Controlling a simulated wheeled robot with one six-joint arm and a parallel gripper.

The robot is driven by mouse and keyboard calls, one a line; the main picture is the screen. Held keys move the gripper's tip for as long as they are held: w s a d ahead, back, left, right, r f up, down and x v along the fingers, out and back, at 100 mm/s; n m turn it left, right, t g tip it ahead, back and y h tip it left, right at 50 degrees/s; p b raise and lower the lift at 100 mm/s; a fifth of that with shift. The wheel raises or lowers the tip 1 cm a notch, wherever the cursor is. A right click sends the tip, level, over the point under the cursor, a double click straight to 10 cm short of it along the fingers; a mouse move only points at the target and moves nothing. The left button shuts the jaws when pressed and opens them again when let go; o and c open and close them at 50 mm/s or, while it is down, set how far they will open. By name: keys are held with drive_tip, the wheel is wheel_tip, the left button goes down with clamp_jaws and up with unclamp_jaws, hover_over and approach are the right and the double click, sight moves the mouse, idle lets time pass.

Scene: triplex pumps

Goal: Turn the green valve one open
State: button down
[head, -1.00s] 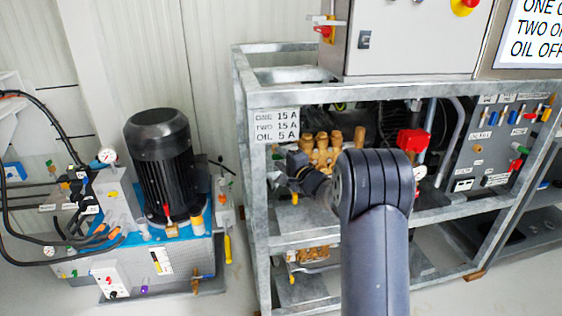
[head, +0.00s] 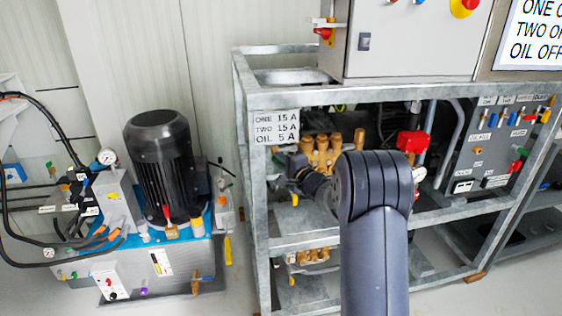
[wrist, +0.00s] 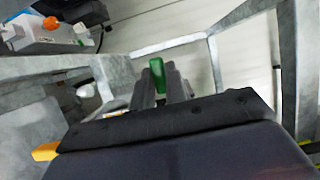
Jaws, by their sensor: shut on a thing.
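The green valve handle (wrist: 157,74) shows in the wrist view as a short green lever, standing up between the two dark fingers of my gripper (wrist: 162,84). The fingers are closed around its lower part, and its top sticks out beyond them. The valve body below is hidden by my gripper. In the head view my arm reaches into the left side of the galvanised frame, near the brass pump head (head: 322,152). The fingers and handle cannot be made out clearly there.
The galvanised frame (head: 243,135) encloses the pump, with posts and rails close to my wrist. A yellow handle (head: 294,200) is below my gripper. A hydraulic unit with a black motor (head: 160,160) stands left. A grey control box (head: 410,45) sits above.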

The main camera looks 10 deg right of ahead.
drive_tip(key=shift+r+p, duration=0.15)
drive_tip(key=shift+p, duration=0.4)
drive_tip(key=n+g+h+p, duration=0.1)
drive_tip(key=n+h, duration=0.1)
drive_tip(key=n, duration=0.2)
drive_tip(key=n+g+h+p, duration=0.1)
drive_tip(key=n+h, duration=0.1)
drive_tip(key=n, duration=0.2)
drive_tip(key=n+g+h+p, duration=0.1)
drive_tip(key=n+h, duration=0.1)
drive_tip(key=n, duration=0.2)
drive_tip(key=shift+a, duration=0.3)
drive_tip(key=shift+r+n, duration=0.1)
drive_tip(key=shift+n, duration=0.2)
drive_tip(key=c, duration=1.4)
unclamp_jaws()
drive_tip(key=shift+c, duration=0.2)
